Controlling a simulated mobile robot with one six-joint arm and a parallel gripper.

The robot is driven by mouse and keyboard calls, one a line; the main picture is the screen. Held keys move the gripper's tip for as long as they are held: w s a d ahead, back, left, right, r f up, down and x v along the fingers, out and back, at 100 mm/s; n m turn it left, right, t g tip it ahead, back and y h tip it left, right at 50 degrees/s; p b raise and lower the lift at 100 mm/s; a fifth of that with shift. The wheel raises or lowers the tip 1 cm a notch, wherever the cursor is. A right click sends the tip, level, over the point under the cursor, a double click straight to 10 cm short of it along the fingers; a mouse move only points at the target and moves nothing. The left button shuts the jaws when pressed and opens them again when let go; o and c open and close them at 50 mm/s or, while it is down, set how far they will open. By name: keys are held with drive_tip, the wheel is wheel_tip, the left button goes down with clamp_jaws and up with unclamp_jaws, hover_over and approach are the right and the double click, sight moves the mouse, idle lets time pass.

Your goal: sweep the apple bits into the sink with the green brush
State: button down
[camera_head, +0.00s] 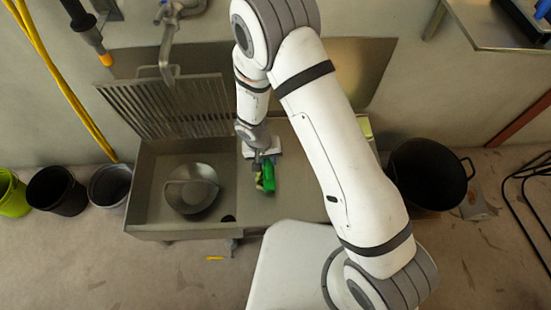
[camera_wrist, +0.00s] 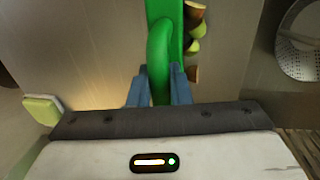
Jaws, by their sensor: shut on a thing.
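My gripper (camera_head: 261,164) is shut on the handle of the green brush (camera_head: 268,178), low over the steel counter right of the sink. In the wrist view the brush (camera_wrist: 164,30) runs away from me, with its curved handle between the two blue-grey fingers of my gripper (camera_wrist: 159,88). Several apple bits (camera_wrist: 195,47), green and brown, lie along the brush's right side, touching or very close to it. They show small in the head view (camera_head: 258,183), on the sink side. The sink (camera_head: 150,212) is left of the brush. The bristles are hidden.
A metal colander (camera_head: 191,188) sits in the sink. A faucet (camera_head: 168,45) and a slatted rack (camera_head: 165,106) stand behind it. A pale green block (camera_wrist: 42,110) lies on the counter's other side. A black pot (camera_head: 430,172) is at right; buckets (camera_head: 57,190) stand at left.

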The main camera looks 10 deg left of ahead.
drive_tip(key=shift+a, duration=0.1)
drive_tip(key=shift+s+a, duration=0.25)
drive_tip(key=shift+a, duration=0.5)
drive_tip(key=shift+s+a, duration=0.2)
drive_tip(key=shift+a, duration=0.6)
drive_tip(key=shift+s+a, duration=0.25)
drive_tip(key=shift+a, duration=0.5)
drive_tip(key=shift+s+a, duration=0.25)
drive_tip(key=shift+a, duration=0.55)
drive_tip(key=shift+s+a, duration=0.2)
drive_tip(key=shift+a, duration=0.6)
drive_tip(key=shift+s+a, duration=0.25)
drive_tip(key=shift+a, duration=0.55)
drive_tip(key=shift+b, duration=0.3)
drive_tip(key=shift+a, duration=0.25)
wheel_tip(320, 180, up, 9)
drive_tip(key=p, duration=0.4)
